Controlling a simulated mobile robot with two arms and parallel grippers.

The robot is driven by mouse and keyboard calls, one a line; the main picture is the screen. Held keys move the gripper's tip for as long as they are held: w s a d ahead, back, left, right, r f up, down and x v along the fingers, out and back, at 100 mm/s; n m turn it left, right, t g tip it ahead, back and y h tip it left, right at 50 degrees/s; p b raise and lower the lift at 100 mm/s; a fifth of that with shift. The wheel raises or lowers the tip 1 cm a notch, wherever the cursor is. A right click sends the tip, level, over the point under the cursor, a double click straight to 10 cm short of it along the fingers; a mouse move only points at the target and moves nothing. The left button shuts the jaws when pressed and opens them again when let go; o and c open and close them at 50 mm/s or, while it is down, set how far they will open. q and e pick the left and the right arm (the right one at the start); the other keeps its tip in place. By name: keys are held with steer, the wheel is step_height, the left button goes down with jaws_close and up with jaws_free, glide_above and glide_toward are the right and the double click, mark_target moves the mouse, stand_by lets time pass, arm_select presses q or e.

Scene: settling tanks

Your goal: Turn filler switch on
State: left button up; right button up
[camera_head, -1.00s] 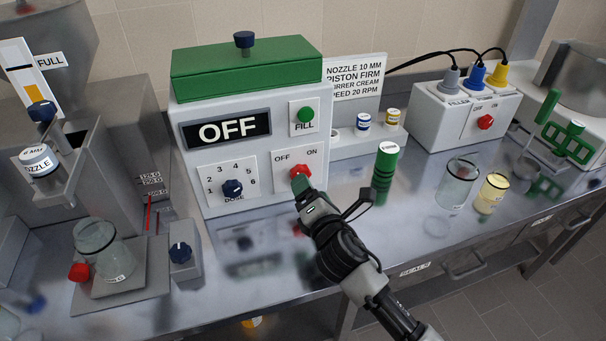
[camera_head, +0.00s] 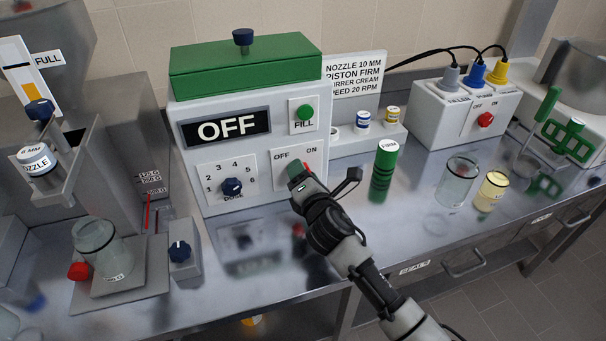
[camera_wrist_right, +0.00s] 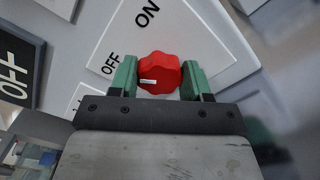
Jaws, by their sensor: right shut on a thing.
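The filler machine (camera_head: 290,117) is a white box with a green lid, and its display (camera_head: 226,129) reads OFF. Its red filler switch (camera_wrist_right: 159,73) sits on a white plate marked OFF and ON. My right gripper (camera_head: 298,174) is at the switch, with its green fingers on either side of the red knob in the right wrist view (camera_wrist_right: 159,78), shut on it. A white mark on the knob points left, toward the OFF side in that view. In the head view the gripper mostly hides the knob. My left gripper is not in view.
A green FILL button (camera_head: 305,112) and a blue dose dial (camera_head: 232,187) are on the same front. A green cylinder (camera_head: 383,170) stands close right of my gripper. A glass beaker (camera_head: 457,182) and yellow jar (camera_head: 492,190) stand farther right.

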steer(key=shift+m, duration=0.3)
steer(key=shift+f+m+p, duration=0.2)
steer(key=shift+m+p, duration=0.2)
steer(key=shift+m, duration=6.2)
steer(key=o, duration=0.9)
steer(key=v, duration=1.1)
steer(key=shift+b, duration=0.35)
